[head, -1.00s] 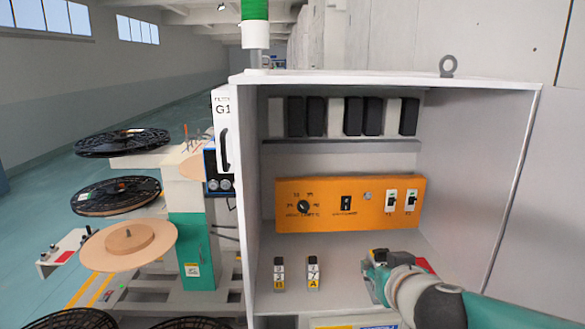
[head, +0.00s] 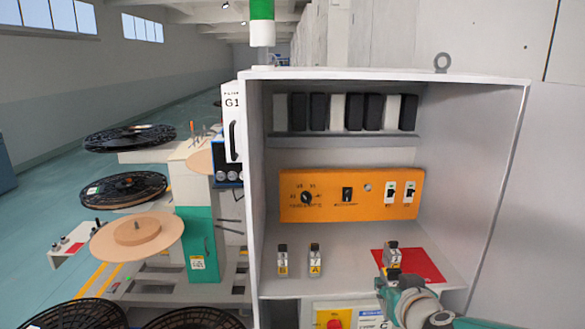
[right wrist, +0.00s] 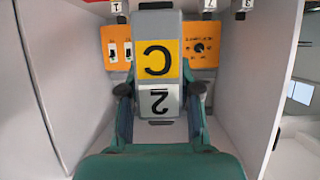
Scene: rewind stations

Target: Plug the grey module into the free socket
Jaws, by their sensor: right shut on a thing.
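The grey module (right wrist: 156,28), with a yellow C label and a white 2 label, is between the fingers of my right gripper (right wrist: 160,92). In the head view the module (head: 392,254) stands out above my right gripper (head: 390,279), in front of a red patch on the cabinet floor. I cannot tell whether it touches the floor. A module marked A (head: 314,260) and one marked B (head: 282,260) stand upright to its left. I cannot make out which place is the free socket. My left gripper is out of view.
An open cabinet surrounds the work, with its side wall (head: 478,170) close on the right. An orange panel (head: 350,195) with a knob and switches is at the back. Black and white blocks line the upper shelf (head: 345,140). Reels (head: 130,138) stand outside left.

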